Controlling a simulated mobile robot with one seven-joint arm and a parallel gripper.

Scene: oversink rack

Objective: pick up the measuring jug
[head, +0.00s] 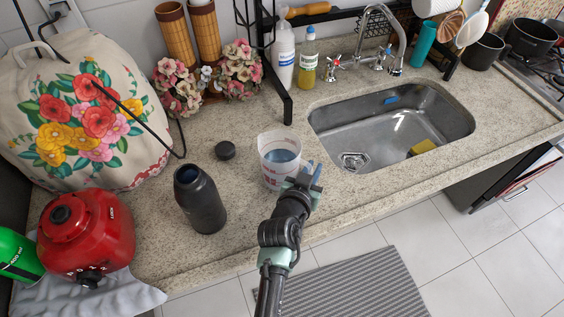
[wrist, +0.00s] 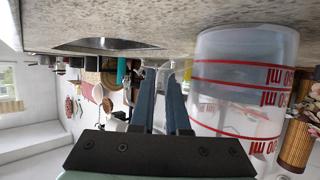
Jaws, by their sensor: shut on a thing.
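The measuring jug (head: 278,160) is clear plastic with red markings and stands upright on the stone counter, left of the sink. In the wrist view, which is upside down, the jug (wrist: 235,95) fills the right side, with red lines and "ml" marks. My gripper (head: 311,174) is at the right side of the jug, near its rim. In the wrist view my two dark fingers (wrist: 167,95) are close together beside the jug wall, shut on a narrow part of the jug. The fingers hide exactly which part they hold.
A black bottle (head: 200,198) and a small black lid (head: 225,150) stand left of the jug. The sink (head: 385,125) is to the right. A black rack post (head: 288,108) and flowers (head: 240,68) are behind.

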